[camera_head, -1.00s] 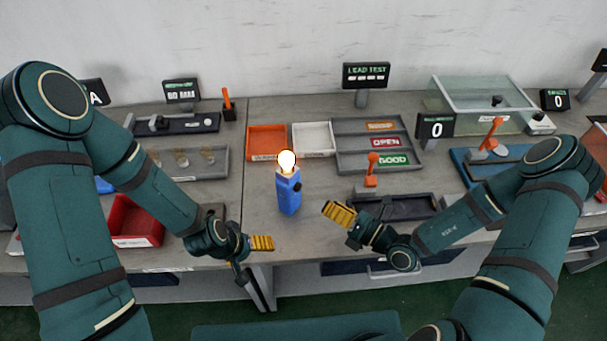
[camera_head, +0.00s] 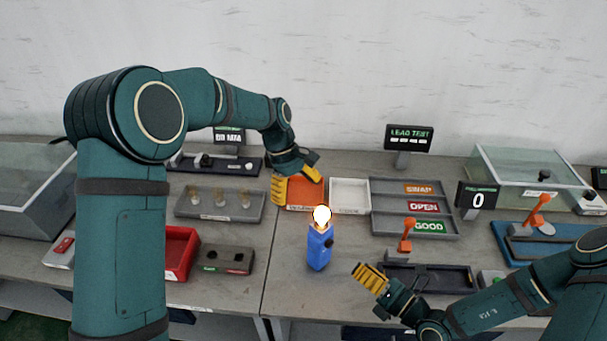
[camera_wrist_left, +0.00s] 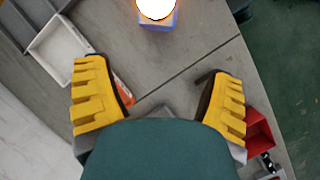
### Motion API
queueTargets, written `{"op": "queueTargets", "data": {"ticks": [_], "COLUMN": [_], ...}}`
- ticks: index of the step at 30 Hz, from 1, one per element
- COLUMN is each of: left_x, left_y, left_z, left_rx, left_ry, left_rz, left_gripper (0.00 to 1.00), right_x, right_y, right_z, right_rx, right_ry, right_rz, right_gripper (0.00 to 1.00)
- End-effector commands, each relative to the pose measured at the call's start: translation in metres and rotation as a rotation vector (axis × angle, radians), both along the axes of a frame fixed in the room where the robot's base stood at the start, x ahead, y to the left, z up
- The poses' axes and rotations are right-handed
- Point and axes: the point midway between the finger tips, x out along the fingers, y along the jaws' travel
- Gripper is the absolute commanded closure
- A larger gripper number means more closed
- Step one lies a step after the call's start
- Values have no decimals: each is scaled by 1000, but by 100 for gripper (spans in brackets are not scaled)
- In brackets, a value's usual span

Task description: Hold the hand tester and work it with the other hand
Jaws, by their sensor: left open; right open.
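The blue hand tester (camera_head: 320,249) stands upright on the bench in the head view, with a glowing bulb (camera_head: 321,216) on top. In the left wrist view its top and bright bulb (camera_wrist_left: 156,8) show at the upper edge, beyond my fingers. My left gripper (camera_head: 297,180) is raised above and behind the tester, by the orange bin, with its yellow fingers apart and empty. Its two fingers spread wide in the left wrist view (camera_wrist_left: 160,100). My right gripper (camera_head: 378,285) is low, to the right of and nearer than the tester, open and not touching it.
An orange bin (camera_head: 306,207) and a white bin (camera_head: 350,182) stand behind the tester. A labelled sorting tray (camera_head: 380,226) lies right of them. An orange-handled lever (camera_head: 405,241) stands right of the tester. A red bin (camera_head: 190,240) is at left.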

Motion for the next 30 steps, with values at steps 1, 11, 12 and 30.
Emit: {"op": "queueTargets", "data": {"ticks": [1, 11, 12, 30], "left_x": [3, 1, 0, -26], "left_y": [-5, -17, -18, -47], "left_z": [15, 43, 39, -55], "left_rx": [3, 15, 15, 15], "left_ry": [15, 77, 77, 76], "left_rz": [14, 55, 55, 53], "left_gripper": [17, 17, 17, 17], "right_x": [0, 0, 0, 0], "right_y": [0, 0, 0, 0], "right_z": [0, 0, 0, 0], "right_rx": [0, 0, 0, 0], "right_ry": [0, 0, 0, 0], "right_rz": [0, 0, 0, 0], "right_gripper": [54, 54, 54, 54]}}
